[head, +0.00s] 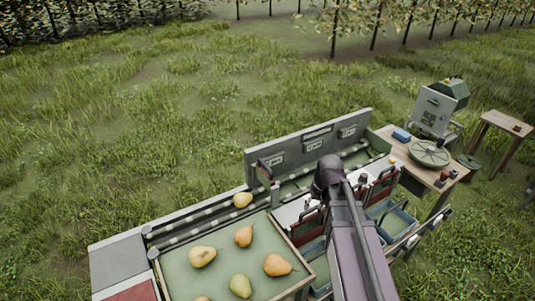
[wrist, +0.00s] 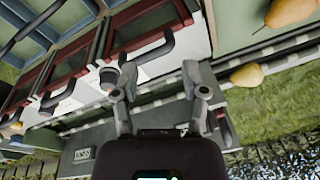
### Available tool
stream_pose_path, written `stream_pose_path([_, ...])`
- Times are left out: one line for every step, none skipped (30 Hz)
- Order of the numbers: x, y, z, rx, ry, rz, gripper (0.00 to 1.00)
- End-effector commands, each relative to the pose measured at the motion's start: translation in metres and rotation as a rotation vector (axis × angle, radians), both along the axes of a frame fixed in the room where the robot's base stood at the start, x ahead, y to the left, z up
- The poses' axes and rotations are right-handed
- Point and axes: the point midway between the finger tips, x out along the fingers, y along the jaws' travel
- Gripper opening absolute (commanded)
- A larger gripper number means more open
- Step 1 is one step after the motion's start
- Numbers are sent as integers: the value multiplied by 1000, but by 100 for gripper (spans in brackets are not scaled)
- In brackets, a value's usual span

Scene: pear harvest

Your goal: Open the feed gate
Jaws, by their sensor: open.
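A small upright gate with a dark red top (head: 265,172) stands across the conveyor lane, just right of the pear on it; I take it for the feed gate. In the wrist view a dark reddish piece (wrist: 228,129) beside the right finger may be part of it; the finger hides the rest. My gripper (wrist: 159,92) is open, with nothing between its fingers, above the lane and white panels. In the head view my purple arm hides the fingers. Red-framed gates with dark handles (wrist: 145,45) line the bins and also show in the head view (head: 383,186).
A pear (head: 243,199) lies on the lane; several more lie in the green tray (head: 222,262). A grey back panel with labels (head: 310,141) runs along the far side. A wooden table (head: 408,159) with a scale and grey machine stands at right.

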Motion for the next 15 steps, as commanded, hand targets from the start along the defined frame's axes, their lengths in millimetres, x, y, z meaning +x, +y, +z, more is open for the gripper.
stream_pose_path([15, 8, 22, 14, -14, 24, 57])
stream_pose_path([21, 13, 28, 22, -21, 39, 57])
stream_pose_path([29, 19, 36, 33, -32, 58, 57])
stream_pose_path([35, 23, 42, 41, -41, 70, 57])
stream_pose_path([41, 28, 48, 49, -49, 85, 57])
stream_pose_path([48, 34, 57, 59, -60, 103, 57])
stream_pose_path([54, 38, 63, 67, -68, 117, 57])
stream_pose_path([60, 43, 69, 76, -77, 131, 57])
stream_pose_path([67, 49, 78, 85, -88, 148, 57])
stream_pose_path([73, 54, 84, 92, -96, 162, 57])
stream_pose_path([79, 59, 90, 101, -105, 175, 57])
stream_pose_path([86, 65, 99, 111, -117, 192, 57])
stream_pose_path([92, 70, 105, 117, -126, 205, 57])
stream_pose_path([97, 75, 111, 126, -133, 216, 57])
stream_pose_path([103, 81, 118, 134, -145, 234, 57])
